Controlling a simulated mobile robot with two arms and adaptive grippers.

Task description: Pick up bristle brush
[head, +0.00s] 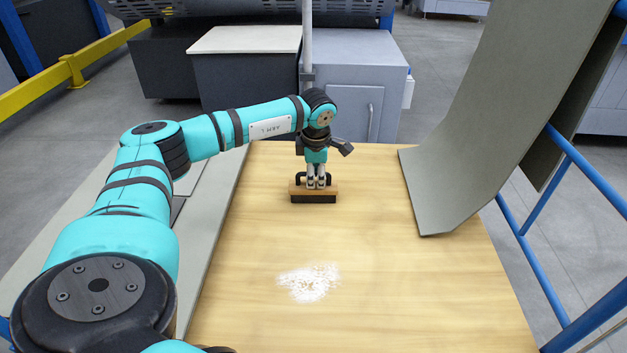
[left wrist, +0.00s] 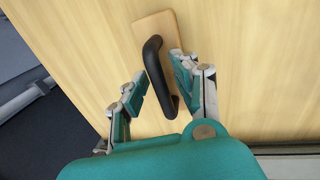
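The bristle brush (head: 331,190) stands on the wooden table near its far edge, with a wooden block, dark bristles below and a black handle on top. My left gripper (head: 316,183) points down over it. In the left wrist view the brush's wooden block (left wrist: 153,25) and black handle (left wrist: 152,60) show between the fingers of my left gripper (left wrist: 158,70). The fingers are apart, one on each side of the handle, with a visible gap on the left side. The right finger looks closer to the handle; contact cannot be told. My right gripper is not in view.
The wooden table (head: 400,290) is mostly clear, with a patch of white powder (head: 309,282) near its middle. A curved grey panel (head: 480,120) rises at the right beside blue rails (head: 590,175). Grey cabinets (head: 355,85) stand beyond the far edge.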

